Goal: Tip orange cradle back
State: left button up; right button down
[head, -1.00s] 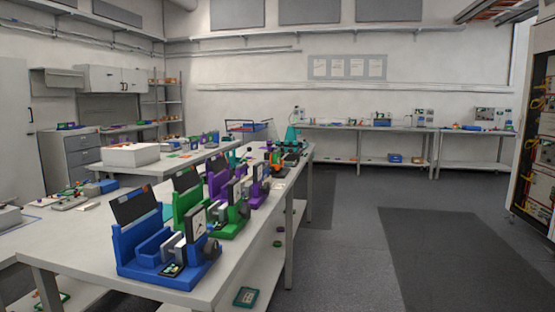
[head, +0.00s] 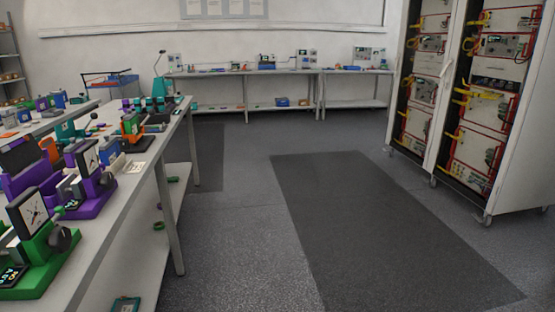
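An orange cradle (head: 130,127) appears to stand on the long white bench, beyond the purple cradle (head: 97,200) and the green cradle (head: 42,262). It is small and partly hidden among other items, so its tilt cannot be told. Neither of my grippers shows in the head view.
The white bench (head: 128,192) runs along the left, with a lower shelf. Dark floor mats (head: 370,220) lie in the open aisle to its right. Tall equipment racks (head: 490,100) on casters stand at right. A back bench (head: 240,73) lines the far wall.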

aim_at(133, 139)
jog(key=z, duration=0.15)
jog(key=i, duration=2.45)
jog(key=u, duration=1.65)
jog(key=i, duration=1.25)
jog(key=u, duration=1.15)
